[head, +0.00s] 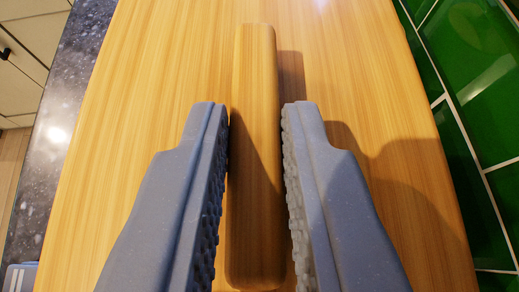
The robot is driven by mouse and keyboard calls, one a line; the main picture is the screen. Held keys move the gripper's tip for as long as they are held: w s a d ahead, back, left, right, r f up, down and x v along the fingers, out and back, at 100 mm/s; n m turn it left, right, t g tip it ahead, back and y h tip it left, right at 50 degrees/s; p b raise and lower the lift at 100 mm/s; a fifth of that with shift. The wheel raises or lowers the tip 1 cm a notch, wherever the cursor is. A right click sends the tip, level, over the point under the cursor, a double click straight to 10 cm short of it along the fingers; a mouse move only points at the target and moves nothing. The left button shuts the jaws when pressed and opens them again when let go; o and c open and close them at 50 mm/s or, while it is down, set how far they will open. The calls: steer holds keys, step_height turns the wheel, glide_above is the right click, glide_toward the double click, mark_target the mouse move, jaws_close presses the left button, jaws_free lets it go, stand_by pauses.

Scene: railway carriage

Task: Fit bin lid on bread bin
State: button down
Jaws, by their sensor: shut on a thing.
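The bin lid (160,75) is a broad light-wood panel filling most of the head view, with a long rounded wooden bar handle (254,55) running away from me along its middle. My gripper (254,110) has one blue-grey, ridged finger on each side of the handle. The fingers are shut on it, close along both of its sides. Shadows of the fingers and handle fall on the wood to the right. The bread bin cannot be made out; whatever is under the panel is hidden.
A dark speckled grey worktop (62,120) shows along the left edge. Beyond it are pale cupboard fronts (30,35) with a dark handle. A glossy green tiled wall (470,60) stands close along the right side of the panel. The near left corner holds a small blue-grey part.

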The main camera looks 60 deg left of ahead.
steer(key=shift+f+b, duration=0.1)
steer(key=shift+b, duration=0.5)
step_height(320, 180, down, 4)
steer(key=b, duration=0.5)
steer(key=shift+f+b, duration=0.2)
steer(key=shift+b, duration=0.1)
steer(key=shift+f+b, duration=0.6)
steer(key=shift+b, duration=0.4)
stand_by(0.4)
steer(key=c, duration=1.3)
jaws_free()
steer(key=shift+r+b, duration=0.3)
steer(key=shift+r, duration=1.3)
steer(key=shift+s+r, duration=0.1)
steer(key=shift+s+a+r+b, duration=0.25)
steer(key=shift+s+a+b, duration=0.3)
steer(key=shift+s, duration=2)
steer(key=shift+s+a+r+b, duration=0.25)
steer(key=shift+s+a+b, duration=0.25)
steer(key=shift+s, duration=2.1)
steer(key=shift+s+a+r+b, duration=0.3)
steer(key=shift+s+a, duration=0.4)
steer(key=shift+s, duration=1.85)
